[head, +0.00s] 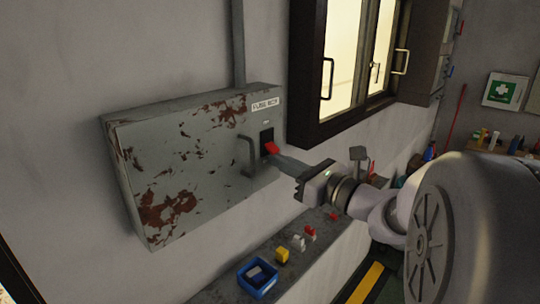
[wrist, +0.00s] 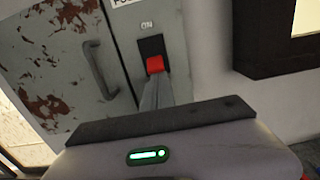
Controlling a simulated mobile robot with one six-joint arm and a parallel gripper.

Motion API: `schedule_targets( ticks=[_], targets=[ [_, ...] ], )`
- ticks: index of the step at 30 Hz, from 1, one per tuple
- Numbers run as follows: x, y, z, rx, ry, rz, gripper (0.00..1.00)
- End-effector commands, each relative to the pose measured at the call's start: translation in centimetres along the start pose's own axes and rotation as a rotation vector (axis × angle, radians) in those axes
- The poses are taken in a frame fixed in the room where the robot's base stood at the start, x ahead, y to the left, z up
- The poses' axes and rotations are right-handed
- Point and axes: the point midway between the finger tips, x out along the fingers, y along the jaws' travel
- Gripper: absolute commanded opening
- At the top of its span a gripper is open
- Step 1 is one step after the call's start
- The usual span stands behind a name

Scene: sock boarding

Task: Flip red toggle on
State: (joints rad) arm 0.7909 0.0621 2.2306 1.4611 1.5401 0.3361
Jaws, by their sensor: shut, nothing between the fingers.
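The red toggle (head: 271,148) sits in a black recess on the right side of a grey, rust-stained wall box (head: 190,160). In the wrist view the toggle (wrist: 155,64) shows at the lower part of the black plate (wrist: 151,47), under an "ON" label (wrist: 147,25). My gripper (head: 281,157) is shut and empty. Its fingertips (wrist: 155,78) are at the lower edge of the toggle, seeming to touch it or nearly so; I cannot tell which. The fingers hide what lies just below the toggle.
The box's door handle (head: 248,155) stands out just left of my fingers. A dark window frame (head: 322,100) juts out to the right. Below is a ledge with a blue bin (head: 258,292), a yellow block (head: 282,254) and several small parts.

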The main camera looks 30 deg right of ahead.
Motion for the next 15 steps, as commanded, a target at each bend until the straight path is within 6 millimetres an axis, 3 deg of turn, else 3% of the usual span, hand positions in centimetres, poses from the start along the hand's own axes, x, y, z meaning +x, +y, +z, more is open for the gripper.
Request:
schedule_targets(
  ticks=[15],
  targets=[
    [-0.23,0.02,0.87,0.001,0.171,0.000,0.00]
  ],
)
